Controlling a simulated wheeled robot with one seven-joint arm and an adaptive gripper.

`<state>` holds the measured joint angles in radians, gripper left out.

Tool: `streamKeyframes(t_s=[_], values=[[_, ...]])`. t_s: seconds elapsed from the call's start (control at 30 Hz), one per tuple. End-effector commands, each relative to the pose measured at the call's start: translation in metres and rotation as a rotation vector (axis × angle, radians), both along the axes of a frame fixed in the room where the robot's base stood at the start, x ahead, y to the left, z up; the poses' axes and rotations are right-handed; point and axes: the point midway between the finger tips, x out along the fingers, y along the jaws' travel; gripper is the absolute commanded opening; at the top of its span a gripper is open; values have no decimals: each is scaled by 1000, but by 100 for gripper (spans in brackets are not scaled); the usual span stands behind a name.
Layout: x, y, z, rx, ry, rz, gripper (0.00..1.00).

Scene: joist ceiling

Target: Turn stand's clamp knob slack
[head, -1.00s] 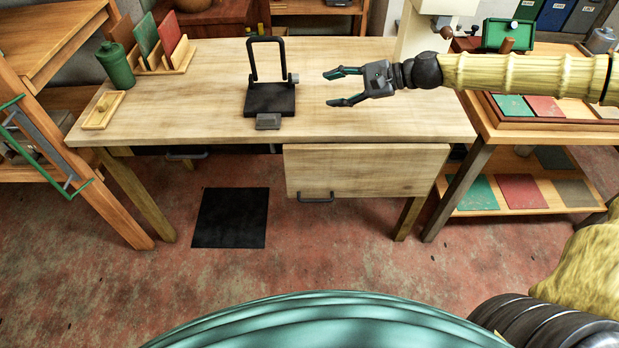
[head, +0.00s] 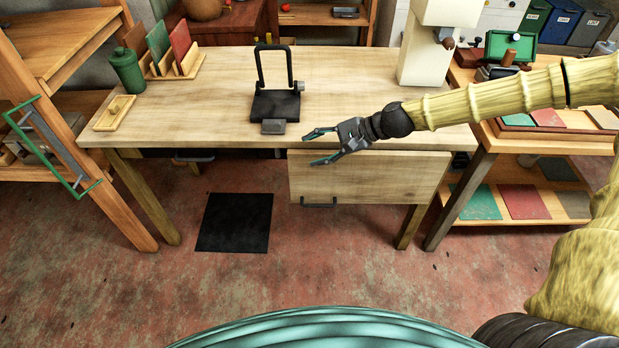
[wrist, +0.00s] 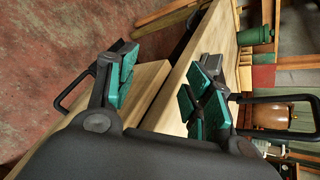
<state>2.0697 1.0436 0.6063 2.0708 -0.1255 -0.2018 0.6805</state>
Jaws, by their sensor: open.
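The stand (head: 275,105) is black, with a flat base and an upright open frame, on the wooden table. A small grey knob (head: 299,87) is at the right side of its frame. A grey block (head: 273,127) sits at the base's front edge. My gripper (head: 310,150) is open and empty, right of and nearer than the stand, by the table's front edge and above the drawer front. In the wrist view its green-padded fingers (wrist: 160,85) are spread apart. The black frame of the stand (wrist: 275,99) seems to show at the right there, partly behind a finger; the knob is not clear.
A drawer front (head: 370,178) with a black handle is under the table's right half. A green jar (head: 127,70), a panel rack (head: 172,72) and a small wooden tray (head: 115,113) are at the left. A cream machine (head: 428,50) stands at the back right. The tabletop between is clear.

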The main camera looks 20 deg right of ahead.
Motion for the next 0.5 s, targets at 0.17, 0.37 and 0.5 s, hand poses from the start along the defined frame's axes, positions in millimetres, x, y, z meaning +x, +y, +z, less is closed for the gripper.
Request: streamKeyframes(t_s=[0.17, 0.37, 0.5], values=[[-12, 15, -21, -40, 7, 29, 51], [-26, 27, -43, -84, 12, 56, 51], [-34, 32, -55, -108, 14, 70, 51]])
